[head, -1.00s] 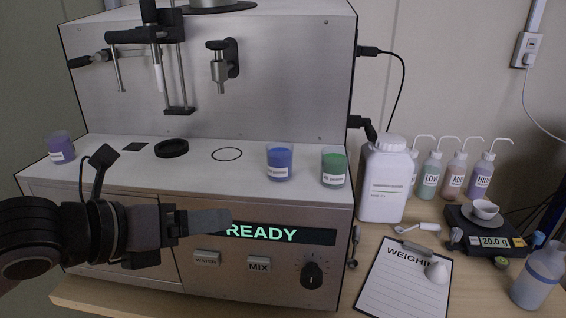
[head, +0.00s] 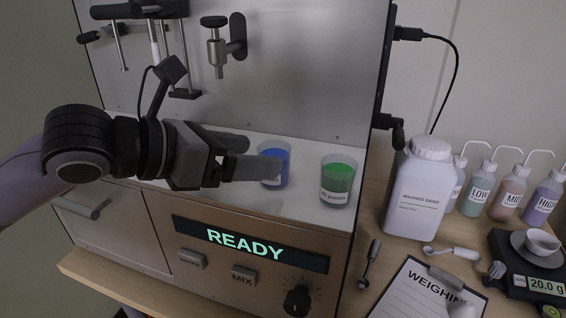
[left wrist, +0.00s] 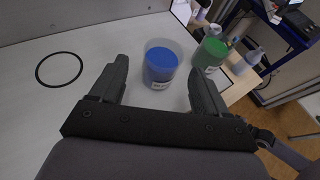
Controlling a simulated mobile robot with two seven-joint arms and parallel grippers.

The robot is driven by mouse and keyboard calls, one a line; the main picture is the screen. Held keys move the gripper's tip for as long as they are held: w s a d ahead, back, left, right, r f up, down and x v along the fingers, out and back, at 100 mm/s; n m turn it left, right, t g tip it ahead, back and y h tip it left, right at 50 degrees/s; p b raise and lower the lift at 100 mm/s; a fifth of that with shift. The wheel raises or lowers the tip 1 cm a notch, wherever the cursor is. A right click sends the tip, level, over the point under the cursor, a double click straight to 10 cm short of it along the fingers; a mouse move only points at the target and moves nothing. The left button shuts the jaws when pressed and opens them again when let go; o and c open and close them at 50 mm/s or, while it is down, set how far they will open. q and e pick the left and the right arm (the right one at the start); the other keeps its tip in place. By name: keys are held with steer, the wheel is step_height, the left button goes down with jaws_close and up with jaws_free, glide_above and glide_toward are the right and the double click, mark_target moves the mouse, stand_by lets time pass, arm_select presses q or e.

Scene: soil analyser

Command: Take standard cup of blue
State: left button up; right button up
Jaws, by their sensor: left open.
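The cup of blue (head: 274,166) stands upright on the white top of the analyser. My left gripper (head: 250,155) is open beside it on its left, with the near finger covering part of the cup in the head view. In the left wrist view the cup of blue (left wrist: 161,62) lies ahead, between the lines of the two open fingers (left wrist: 158,80), and nothing is held. My right gripper does not show.
A green cup (head: 337,180) stands just right of the blue one. The analyser's READY display (head: 250,244) and knob are below. A washed sand bottle (head: 418,195), clipboard (head: 420,292) and scale (head: 535,285) are on the bench at right. A black ring (left wrist: 59,68) marks the top.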

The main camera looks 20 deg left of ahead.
mark_target(283, 158)
arm_select(q)
steer(key=shift+x, duration=3.3)
steer(key=shift+s+f, duration=0.1)
steer(key=c, duration=1.1)
